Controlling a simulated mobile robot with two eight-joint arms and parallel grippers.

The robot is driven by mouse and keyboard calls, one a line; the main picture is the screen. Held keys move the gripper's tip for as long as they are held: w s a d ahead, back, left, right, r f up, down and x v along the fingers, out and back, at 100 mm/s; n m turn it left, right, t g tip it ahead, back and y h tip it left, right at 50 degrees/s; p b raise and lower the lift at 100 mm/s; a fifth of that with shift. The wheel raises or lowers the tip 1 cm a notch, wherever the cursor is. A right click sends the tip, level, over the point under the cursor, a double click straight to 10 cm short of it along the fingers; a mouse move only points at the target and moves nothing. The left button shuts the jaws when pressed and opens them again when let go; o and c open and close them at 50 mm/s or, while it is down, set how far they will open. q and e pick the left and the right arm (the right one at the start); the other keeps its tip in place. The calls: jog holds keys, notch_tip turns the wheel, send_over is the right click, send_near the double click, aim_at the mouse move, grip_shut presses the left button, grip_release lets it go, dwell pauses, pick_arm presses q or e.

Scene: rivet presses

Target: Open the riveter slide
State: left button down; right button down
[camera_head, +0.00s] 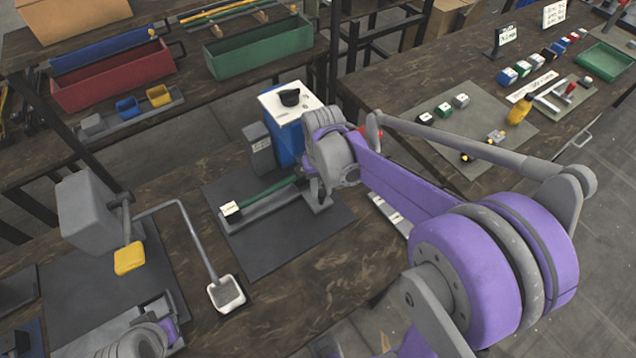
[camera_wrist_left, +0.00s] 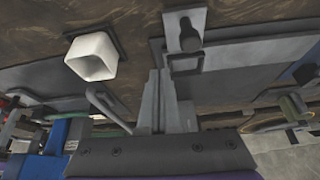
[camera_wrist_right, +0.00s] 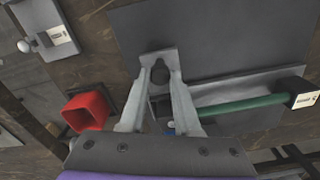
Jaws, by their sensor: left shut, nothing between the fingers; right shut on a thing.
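The blue riveter (camera_head: 289,130), with a white top and black knob, stands on a dark mat. Its grey slide (camera_head: 258,208) runs in front, with a green rod (camera_head: 268,190) along it and a labelled black block (camera_head: 230,209) at its left end. The rod also shows in the right wrist view (camera_wrist_right: 242,106). My right gripper (camera_wrist_right: 160,75) is at the slide's other end, shut on a small dark handle at a grey bracket. The grip is partly hidden in the head view. My left gripper (camera_wrist_left: 165,85) is shut and empty, over the left station.
Left is a grey press (camera_head: 92,215) with a yellow part and a white cup (camera_head: 226,293) on a bent arm. Red bin (camera_head: 115,78) and green bin (camera_head: 258,48) stand behind. The right table (camera_head: 390,85) holds several small blocks. Bare tabletop lies before the mat.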

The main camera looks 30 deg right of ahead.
jog(key=s, duration=0.8)
jog(key=s+d, duration=0.1)
jog(key=s, duration=0.3)
jog(key=shift+p, duration=0.35)
jog(key=c, duration=0.6)
grip_release()
jog(key=shift+r, duration=0.1)
notch_tip(320, 180, up, 11)
jog(key=shift+f+p, duration=0.15)
jog(key=shift+p, duration=0.55)
